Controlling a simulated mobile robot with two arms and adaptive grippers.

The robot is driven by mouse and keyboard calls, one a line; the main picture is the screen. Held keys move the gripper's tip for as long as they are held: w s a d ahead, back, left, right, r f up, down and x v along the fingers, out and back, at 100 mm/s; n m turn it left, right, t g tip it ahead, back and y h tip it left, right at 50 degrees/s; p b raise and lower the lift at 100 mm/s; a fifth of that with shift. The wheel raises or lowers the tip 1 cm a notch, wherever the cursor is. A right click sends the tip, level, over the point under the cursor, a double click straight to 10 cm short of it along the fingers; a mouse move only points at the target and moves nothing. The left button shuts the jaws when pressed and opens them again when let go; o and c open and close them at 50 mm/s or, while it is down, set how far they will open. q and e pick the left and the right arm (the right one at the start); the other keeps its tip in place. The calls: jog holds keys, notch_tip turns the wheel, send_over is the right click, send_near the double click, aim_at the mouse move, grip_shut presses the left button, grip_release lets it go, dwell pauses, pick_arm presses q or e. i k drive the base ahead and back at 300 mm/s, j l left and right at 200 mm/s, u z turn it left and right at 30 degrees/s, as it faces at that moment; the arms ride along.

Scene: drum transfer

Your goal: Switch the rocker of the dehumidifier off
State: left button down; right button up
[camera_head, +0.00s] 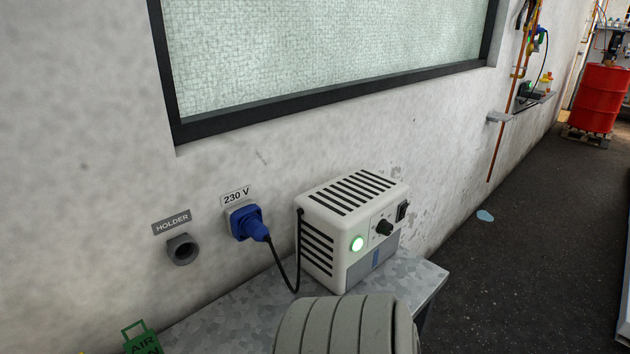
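The white dehumidifier (318,257) stands on a grey metal-topped bench (232,326) against the wall. It has black slotted vents on its top and left side. Its black rocker (402,211) is at the upper right of the front panel; its position is too small to tell. A round green lamp (357,244) on the front is lit. A black knob (384,228) sits between lamp and rocker. A black cable runs from the unit to a blue plug (257,230) in the 230 V wall socket. Neither gripper is in view.
An empty grey holder (182,249) is on the wall left of the socket. A green tag (141,339) shows at the bottom left. A dark-framed window is above. A red drum (600,97) stands on a pallet far right. The dark floor right of the bench is mostly clear.

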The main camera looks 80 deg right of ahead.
aim_at(403, 207)
jog(key=k+z, duration=0.1)
jog(key=z, duration=2.55)
